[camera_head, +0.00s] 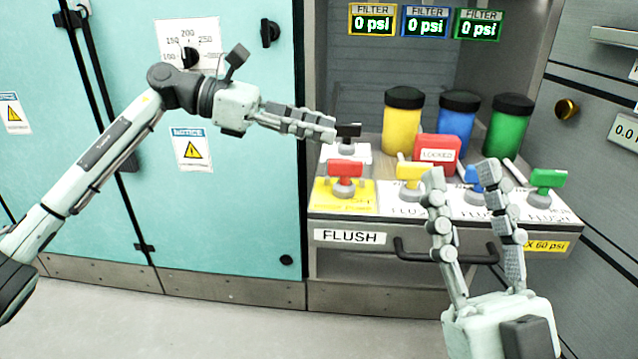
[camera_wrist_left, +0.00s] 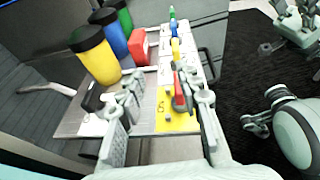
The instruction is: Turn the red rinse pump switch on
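The red switch (camera_head: 345,170) stands on a yellow plate (camera_head: 328,198) at the left front of the panel, its handle crosswise in the head view. Lettering on the plate is too small to read fully. In the left wrist view the red switch (camera_wrist_left: 180,95) appears between the fingers, nearer the right one. My left gripper (camera_head: 325,128) is open and empty, above and left of the red switch, its tips near a black-handled switch (camera_head: 347,132). The left gripper also shows in the left wrist view (camera_wrist_left: 165,95). My right gripper (camera_head: 465,172) is open in front of the panel.
Yellow (camera_head: 468,173), blue (camera_head: 472,180) and green (camera_head: 547,180) switches share the panel. A red locked box (camera_head: 437,150) and yellow (camera_head: 402,125), blue (camera_head: 458,125) and green (camera_head: 509,128) canisters stand behind. A drawer handle (camera_head: 410,255) is below. A teal cabinet (camera_head: 240,190) is left.

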